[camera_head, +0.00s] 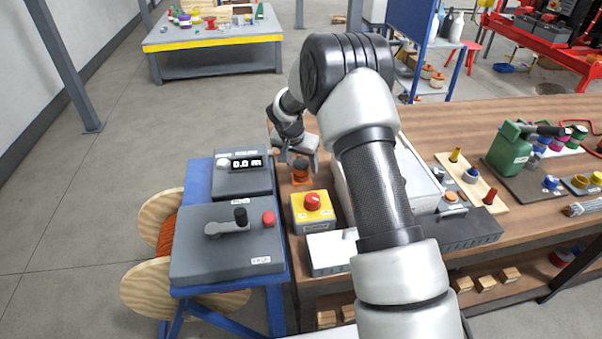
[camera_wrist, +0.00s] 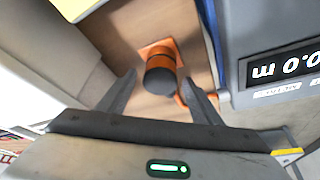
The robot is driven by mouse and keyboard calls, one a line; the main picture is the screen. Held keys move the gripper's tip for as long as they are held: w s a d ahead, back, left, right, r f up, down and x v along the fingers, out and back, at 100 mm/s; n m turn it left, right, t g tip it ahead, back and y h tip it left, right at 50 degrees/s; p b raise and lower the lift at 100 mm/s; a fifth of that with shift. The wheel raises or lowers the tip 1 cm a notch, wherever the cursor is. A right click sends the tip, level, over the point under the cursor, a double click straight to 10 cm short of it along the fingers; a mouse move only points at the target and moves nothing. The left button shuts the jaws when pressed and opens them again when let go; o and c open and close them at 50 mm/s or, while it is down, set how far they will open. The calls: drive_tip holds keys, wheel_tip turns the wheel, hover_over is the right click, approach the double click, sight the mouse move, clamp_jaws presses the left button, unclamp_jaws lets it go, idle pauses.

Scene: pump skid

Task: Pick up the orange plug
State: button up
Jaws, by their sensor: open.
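The orange plug (camera_head: 301,173) stands on the left end of the wooden bench, below my gripper (camera_head: 296,160). In the wrist view the plug (camera_wrist: 160,72) is a short cylinder with a dark grey end and orange sides, on a flat orange square. My gripper (camera_wrist: 160,82) is open in that view. One finger is on each side of the plug, with a visible gap to both. Whether the fingertips are level with the plug or above it, I cannot tell. In the head view my gripper partly covers the plug.
A grey box with a "0.0 m" display (camera_head: 241,170) stands close on the left; it also shows in the wrist view (camera_wrist: 280,75). A yellow box with a red button (camera_head: 313,209) is just in front. A grey-white case (camera_head: 345,193) lies to the right.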

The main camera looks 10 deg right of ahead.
sight(301, 162)
drive_tip(key=c, duration=1.3)
drive_tip(key=shift+o, duration=0.2)
drive_tip(key=shift+r, duration=0.15)
wheel_tip(301, 162, up, 10)
drive_tip(key=shift+f, duration=0.1)
drive_tip(key=shift+p, duration=0.3)
